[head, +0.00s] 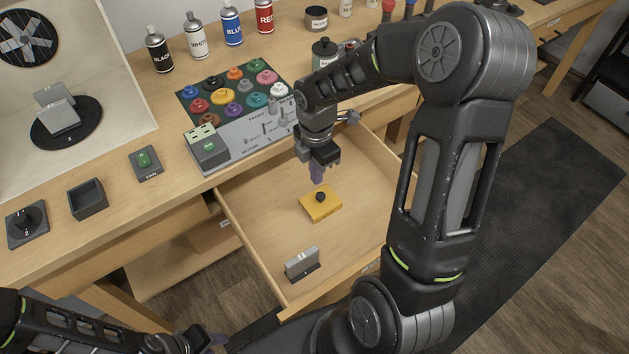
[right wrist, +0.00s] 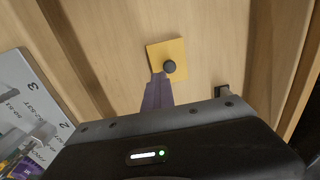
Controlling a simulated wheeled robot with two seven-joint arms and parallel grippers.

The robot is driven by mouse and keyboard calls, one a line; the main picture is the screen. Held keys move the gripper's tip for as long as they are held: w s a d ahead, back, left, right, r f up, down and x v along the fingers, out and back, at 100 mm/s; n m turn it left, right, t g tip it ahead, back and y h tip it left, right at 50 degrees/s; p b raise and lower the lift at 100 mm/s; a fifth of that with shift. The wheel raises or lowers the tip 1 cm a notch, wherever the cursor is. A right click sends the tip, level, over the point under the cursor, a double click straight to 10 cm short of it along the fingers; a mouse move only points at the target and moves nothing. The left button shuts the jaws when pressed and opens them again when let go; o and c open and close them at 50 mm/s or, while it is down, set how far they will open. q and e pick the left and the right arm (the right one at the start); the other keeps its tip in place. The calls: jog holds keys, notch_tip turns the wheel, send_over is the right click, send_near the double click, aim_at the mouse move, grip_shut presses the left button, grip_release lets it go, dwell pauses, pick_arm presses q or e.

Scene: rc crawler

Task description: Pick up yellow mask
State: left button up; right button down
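The yellow mask (head: 313,208) is a flat yellow square plate with a round black knob. It lies on the floor of the open drawer (head: 262,208), and in the right wrist view (right wrist: 180,50) it shows just past the fingertips. My right gripper (head: 317,174) points down above the drawer, just behind and over the mask. Its purple fingers (right wrist: 157,92) look closed together, with nothing visible between them, and appear apart from the knob. My left gripper (head: 216,340) is at the bottom edge, partly cut off, and its opening does not show clearly.
A grey block with a dark base (head: 302,264) stands in the drawer nearer its front. On the bench behind are a board of coloured knobs (head: 232,90), spray cans (head: 196,36), a green-button box (head: 145,161) and a grey open box (head: 88,198). The drawer's side walls bound the space.

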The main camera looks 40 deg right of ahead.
jog(key=shift+w+r, duration=0.15)
jog(key=shift+r, duration=0.8)
jog(key=shift+a, duration=0.1)
jog(key=c, duration=2.2)
grip_release()
jog(key=shift+c, duration=2.2)
grip_release()
jog(key=shift+r, duration=0.1)
notch_tip(320, 180, up, 8)
